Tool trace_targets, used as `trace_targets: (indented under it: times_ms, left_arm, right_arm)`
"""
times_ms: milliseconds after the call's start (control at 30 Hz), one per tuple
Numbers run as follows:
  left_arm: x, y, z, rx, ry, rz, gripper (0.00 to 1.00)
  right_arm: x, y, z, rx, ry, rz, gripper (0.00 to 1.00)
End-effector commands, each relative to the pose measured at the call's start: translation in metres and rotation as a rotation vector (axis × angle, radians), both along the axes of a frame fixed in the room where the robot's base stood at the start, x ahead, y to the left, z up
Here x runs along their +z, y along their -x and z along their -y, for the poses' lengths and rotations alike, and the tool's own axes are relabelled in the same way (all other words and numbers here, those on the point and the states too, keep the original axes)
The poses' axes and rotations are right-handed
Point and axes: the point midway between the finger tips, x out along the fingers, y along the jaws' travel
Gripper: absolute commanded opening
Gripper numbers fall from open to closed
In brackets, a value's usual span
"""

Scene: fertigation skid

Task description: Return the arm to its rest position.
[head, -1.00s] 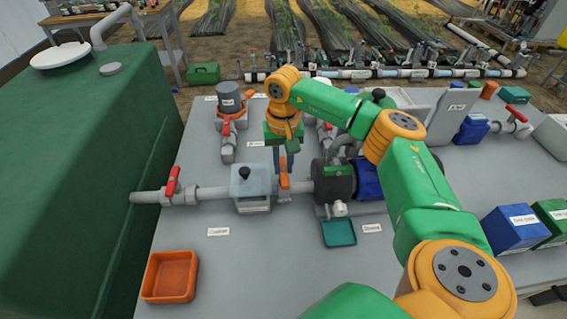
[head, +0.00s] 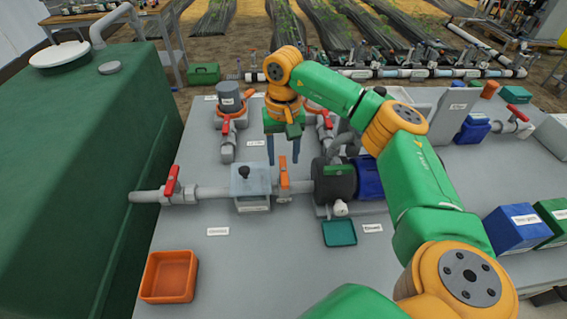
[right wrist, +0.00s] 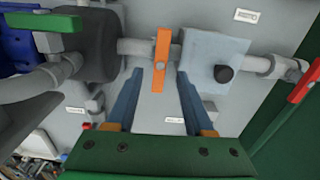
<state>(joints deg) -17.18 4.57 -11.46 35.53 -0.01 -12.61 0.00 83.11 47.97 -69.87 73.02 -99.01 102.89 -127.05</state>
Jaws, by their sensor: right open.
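My right gripper (head: 283,160) points down with its two blue-grey fingers spread apart and nothing between them. It hangs above and just behind the orange valve handle (head: 284,174) on the grey pipe. In the right wrist view the orange handle (right wrist: 161,58) lies beyond the open fingertips (right wrist: 171,75), with a visible gap around it. My right arm (head: 415,180) reaches from the lower right, up and over the bench to the gripper. My left gripper is not in view.
A clear-lidded filter box (head: 251,188) and a dark pump (head: 334,183) flank the handle. An orange tray (head: 169,277) and a teal tray (head: 339,233) sit in front. A green tank (head: 70,180) stands left. Blue and green boxes (head: 515,229) stand right. The front bench is mostly clear.

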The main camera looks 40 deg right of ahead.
Motion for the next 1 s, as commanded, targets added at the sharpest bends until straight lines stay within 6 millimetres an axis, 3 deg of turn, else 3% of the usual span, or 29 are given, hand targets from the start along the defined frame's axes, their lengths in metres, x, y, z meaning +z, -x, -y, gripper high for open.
trace_targets:
  times_ms: [200,667,1000]
  left_arm:
    - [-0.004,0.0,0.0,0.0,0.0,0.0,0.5]
    - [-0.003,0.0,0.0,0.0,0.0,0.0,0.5]
    - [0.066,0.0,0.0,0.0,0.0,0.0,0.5]
  right_arm:
    - [0.036,0.0,0.0,0.0,-0.002,0.001,0.53]
    - [0.041,0.0,0.0,0.001,0.0,-0.001,0.53]
    - [0.11,0.0,0.0,0.0,0.0,-0.001,0.53]
